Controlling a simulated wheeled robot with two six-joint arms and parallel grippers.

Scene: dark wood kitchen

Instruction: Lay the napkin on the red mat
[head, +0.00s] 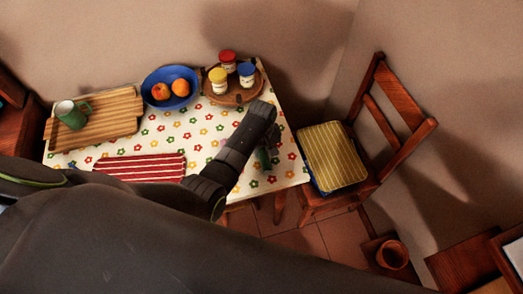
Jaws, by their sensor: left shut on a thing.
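The red mat (140,168), with pale stripes, lies flat near the front edge of the flowered table, partly hidden by my own body. My left arm reaches over the table's right half, and my left gripper (270,146) points down near the right edge. It is shut on a small dark green thing (264,158), apparently the napkin, mostly hidden by the gripper and arm. I cannot tell whether it touches the table. It is to the right of the mat and apart from it. My right gripper is not in view.
A blue bowl (151,99) of fruit and a round wooden tray (238,97) with three jars stand at the back. A green mug (71,117) stands on a wooden board (112,117) at left. A chair (385,110) with a yellow striped cushion (333,156) stands at right.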

